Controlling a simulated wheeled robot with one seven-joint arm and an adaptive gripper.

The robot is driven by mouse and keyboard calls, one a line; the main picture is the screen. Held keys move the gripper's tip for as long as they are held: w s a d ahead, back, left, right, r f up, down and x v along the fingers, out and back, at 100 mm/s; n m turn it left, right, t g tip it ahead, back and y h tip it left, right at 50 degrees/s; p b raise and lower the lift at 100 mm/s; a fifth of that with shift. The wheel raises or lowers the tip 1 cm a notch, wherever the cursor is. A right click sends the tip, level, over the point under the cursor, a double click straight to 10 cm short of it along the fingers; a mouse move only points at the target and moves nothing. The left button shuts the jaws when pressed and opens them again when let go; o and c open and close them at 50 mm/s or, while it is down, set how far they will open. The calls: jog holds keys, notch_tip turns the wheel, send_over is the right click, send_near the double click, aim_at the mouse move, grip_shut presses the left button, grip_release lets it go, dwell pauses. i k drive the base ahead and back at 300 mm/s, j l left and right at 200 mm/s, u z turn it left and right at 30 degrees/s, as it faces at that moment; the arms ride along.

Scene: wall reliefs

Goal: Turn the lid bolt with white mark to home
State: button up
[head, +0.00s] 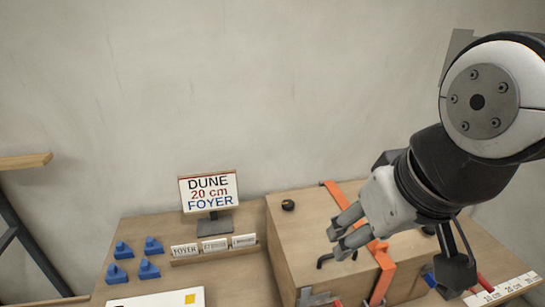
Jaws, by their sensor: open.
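A wooden box (290,240) stands on the table at lower right, with a flat lid on top. A dark round bolt-like knob (288,205) sits near the lid's back left corner. Another dark round part (428,230) shows partly behind my arm at the right. I cannot make out a white mark on either. My gripper (338,243) is open and points down left over the lid, near a bent black handle (335,259). I cannot tell if it touches the handle. My gripper and arm hide part of the lid.
An orange strap (385,266) crosses the lid. A sign (209,191) reads "DUNE 20 cm FOYER". Several blue pieces (149,270) and a rack of label cards (214,246) stand left of the box. A white panel (150,300) lies in front. A marked strip (500,294) lies at right.

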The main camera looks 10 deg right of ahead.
aim_at(430, 230)
jog(key=z, duration=1)
jog(key=l+z, duration=0.15)
jog(key=l, duration=0.55)
